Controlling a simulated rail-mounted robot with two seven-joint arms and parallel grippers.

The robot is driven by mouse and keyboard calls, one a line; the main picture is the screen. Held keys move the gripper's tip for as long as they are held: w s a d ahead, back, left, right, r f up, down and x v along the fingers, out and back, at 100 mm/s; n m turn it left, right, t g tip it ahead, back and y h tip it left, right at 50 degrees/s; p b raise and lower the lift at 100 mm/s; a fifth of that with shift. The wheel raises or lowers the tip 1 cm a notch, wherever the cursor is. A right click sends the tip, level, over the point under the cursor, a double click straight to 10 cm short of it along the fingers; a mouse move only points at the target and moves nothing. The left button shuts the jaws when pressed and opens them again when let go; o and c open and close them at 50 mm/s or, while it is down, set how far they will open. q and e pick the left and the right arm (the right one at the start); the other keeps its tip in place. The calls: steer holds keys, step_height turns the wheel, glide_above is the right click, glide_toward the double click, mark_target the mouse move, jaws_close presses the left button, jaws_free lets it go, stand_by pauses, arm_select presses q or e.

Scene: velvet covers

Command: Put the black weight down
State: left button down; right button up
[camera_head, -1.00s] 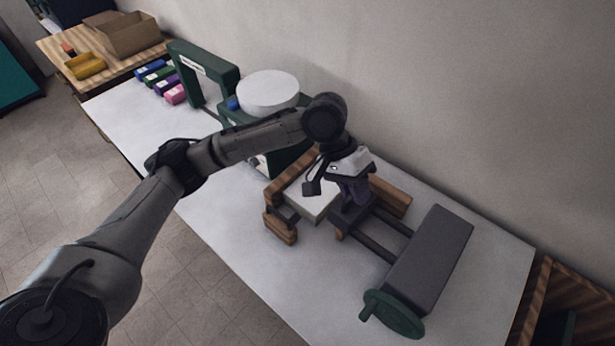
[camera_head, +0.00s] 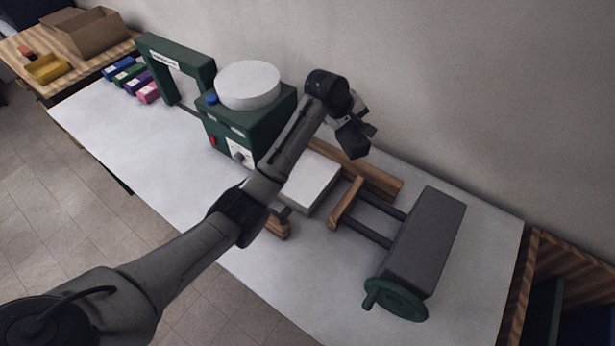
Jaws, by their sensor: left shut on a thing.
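My left gripper (camera_head: 350,115) is raised above the wooden press, near the wall. It is shut on a dark block, the black weight (camera_head: 354,141), which hangs in the air under it. The gripper's fingers are small and dark here, so their exact hold is hard to make out. My right gripper is not in view.
Below is a wooden press (camera_head: 347,203) with a white block (camera_head: 309,183) in it, two dark rails and a grey box (camera_head: 427,238) with a green handwheel (camera_head: 396,299). A green machine (camera_head: 245,120) with a white round top stands left. The white table's (camera_head: 170,165) front is clear.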

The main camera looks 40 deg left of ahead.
mark_target(345, 133)
arm_select(q)
steer(key=shift+n+y, duration=0.5)
steer(key=shift+n, duration=0.4)
steer(key=f, duration=0.2)
steer(key=a+f, duration=0.1)
steer(key=f, duration=0.2)
steer(key=shift+w, duration=0.1)
steer(key=shift+a+f, duration=0.2)
steer(key=shift+f, duration=0.15)
steer(key=shift+s+a+f+b, duration=0.2)
steer(key=shift+s+a+f, duration=0.85)
steer(key=shift+a+f, duration=0.7)
steer(key=shift+s+a+f+b, duration=0.2)
steer(key=shift+s+a+f, duration=1.05)
steer(key=shift+f, duration=0.75)
steer(key=shift+s+a+f+b, duration=0.2)
steer(key=shift+s+a+f, duration=0.7)
steer(key=shift+a+f, duration=0.9)
steer(key=c, duration=1.5)
jaws_free()
steer(key=shift+f, duration=0.3)
steer(key=o, duration=0.4)
